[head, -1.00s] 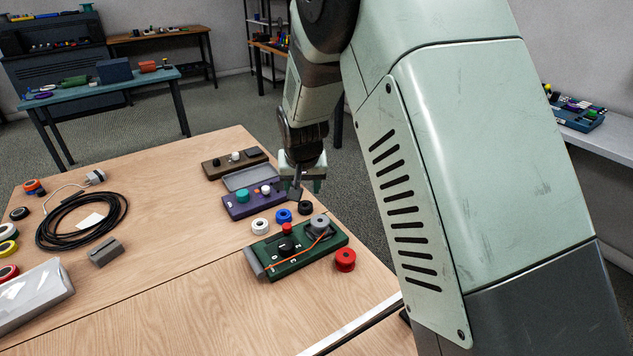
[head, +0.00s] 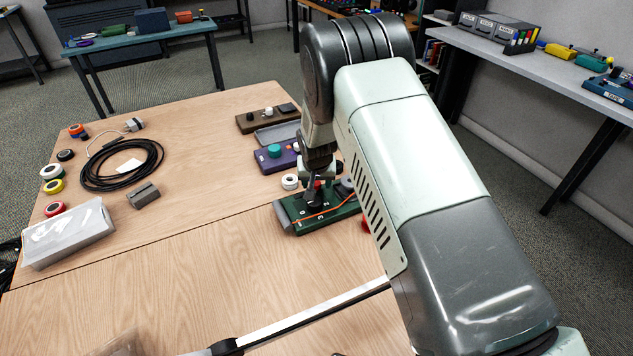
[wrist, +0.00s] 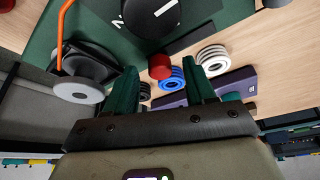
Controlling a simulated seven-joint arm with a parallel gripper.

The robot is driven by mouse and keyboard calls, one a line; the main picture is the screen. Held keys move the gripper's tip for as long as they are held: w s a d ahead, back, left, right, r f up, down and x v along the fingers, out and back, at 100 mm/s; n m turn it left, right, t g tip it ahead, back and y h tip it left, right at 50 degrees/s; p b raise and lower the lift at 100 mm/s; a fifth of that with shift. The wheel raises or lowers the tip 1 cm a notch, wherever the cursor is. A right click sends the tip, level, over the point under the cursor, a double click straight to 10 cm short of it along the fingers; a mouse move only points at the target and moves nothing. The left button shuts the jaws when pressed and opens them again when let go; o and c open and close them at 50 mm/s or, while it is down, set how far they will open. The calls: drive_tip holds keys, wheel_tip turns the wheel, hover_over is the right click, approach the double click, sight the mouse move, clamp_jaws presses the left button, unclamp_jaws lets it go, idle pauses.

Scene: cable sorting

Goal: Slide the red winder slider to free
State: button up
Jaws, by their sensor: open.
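The green winder board (head: 291,222) lies near the table's right edge, partly hidden by my arm in the head view. In the wrist view the board (wrist: 48,32) shows a black dial (wrist: 150,15), a grey reel (wrist: 80,92) and an orange cable (wrist: 62,35). The red slider knob (wrist: 160,67) stands beside a dark slot, between and just beyond my two green fingertips. My gripper (wrist: 161,78) is open with nothing held. In the head view my gripper (head: 316,182) is low over the board and hides most of the slider.
A purple device (head: 268,162) and a white tape roll (head: 290,182) lie behind the board. A blue roll (wrist: 171,80) shows beyond the knob in the wrist view. A black cable coil (head: 122,165) and clear box (head: 68,235) are at left. The table's middle is clear.

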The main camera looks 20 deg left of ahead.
sight(299, 194)
drive_tip(key=shift+w+f, duration=0.15)
drive_tip(key=shift+f, duration=0.2)
clamp_jaws()
drive_tip(key=shift+s+a, duration=2)
drive_tip(key=shift+a, duration=0.05)
unclamp_jaws()
drive_tip(key=v, duration=1.1)
